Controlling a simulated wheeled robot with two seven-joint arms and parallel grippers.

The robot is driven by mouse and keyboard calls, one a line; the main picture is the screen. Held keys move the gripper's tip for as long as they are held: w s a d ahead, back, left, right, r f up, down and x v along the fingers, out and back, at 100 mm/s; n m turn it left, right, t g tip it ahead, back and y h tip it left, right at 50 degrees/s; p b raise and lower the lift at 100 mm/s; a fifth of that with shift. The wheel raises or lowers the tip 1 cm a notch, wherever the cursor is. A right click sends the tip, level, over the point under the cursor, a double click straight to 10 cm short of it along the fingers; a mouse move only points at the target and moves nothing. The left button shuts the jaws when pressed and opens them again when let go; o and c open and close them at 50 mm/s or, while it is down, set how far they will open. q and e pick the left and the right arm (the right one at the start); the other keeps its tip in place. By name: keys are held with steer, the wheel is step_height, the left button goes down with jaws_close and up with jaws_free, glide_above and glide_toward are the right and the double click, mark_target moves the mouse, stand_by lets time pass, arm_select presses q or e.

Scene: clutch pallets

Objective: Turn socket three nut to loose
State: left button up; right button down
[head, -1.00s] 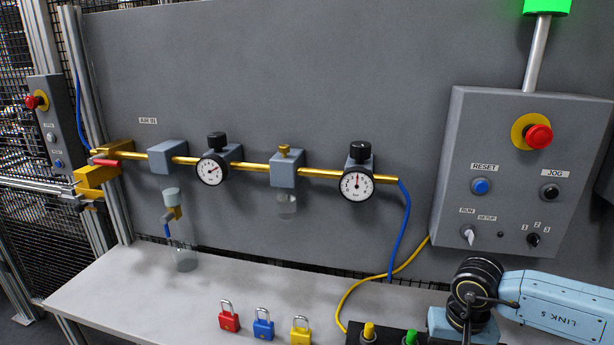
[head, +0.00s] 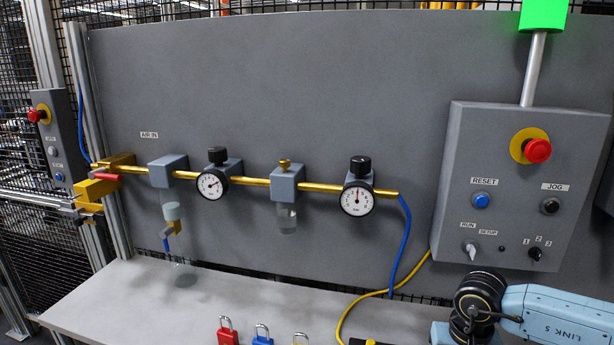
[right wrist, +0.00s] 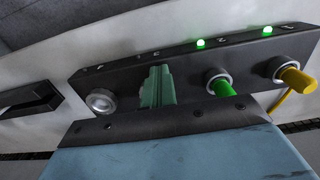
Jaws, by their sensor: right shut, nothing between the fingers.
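The dark socket block (right wrist: 250,52) crosses the right wrist view. It has a yellow plug (right wrist: 297,80) at the right and a green plug (right wrist: 224,87) beside it, each in a pale ring nut. An empty pale ring socket (right wrist: 102,101) is at the left. My right gripper (right wrist: 158,72) has its teal fingers shut together, empty, in front of the block between the empty socket and the green plug. They hide the block behind them, so I cannot tell whether they touch a nut there. The small socket labels are hard to read. My left gripper is not in view.
Two green lights (right wrist: 200,43) glow on the block. In the head view, red (head: 228,335) and blue (head: 262,338) padlocks stand on the bench (head: 110,300). The air line with gauges (head: 356,198) and the control box (head: 470,140) are behind. A yellow cable (head: 345,310) runs down.

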steer(key=shift+s+d+b, duration=0.1)
steer(key=shift+d+b, duration=0.3)
steer(key=shift+d, duration=0.05)
steer(key=shift+d+b, duration=0.25)
steer(key=shift+b, duration=0.05)
steer(key=shift+s+d+b, duration=0.15)
steer(key=shift+d+b, duration=0.3)
steer(key=shift+d, duration=0.15)
steer(key=shift+s, duration=0.3)
steer(key=shift+s+r+p, duration=0.1)
steer(key=shift+r+p, duration=1.4)
steer(key=shift+r, duration=1.55)
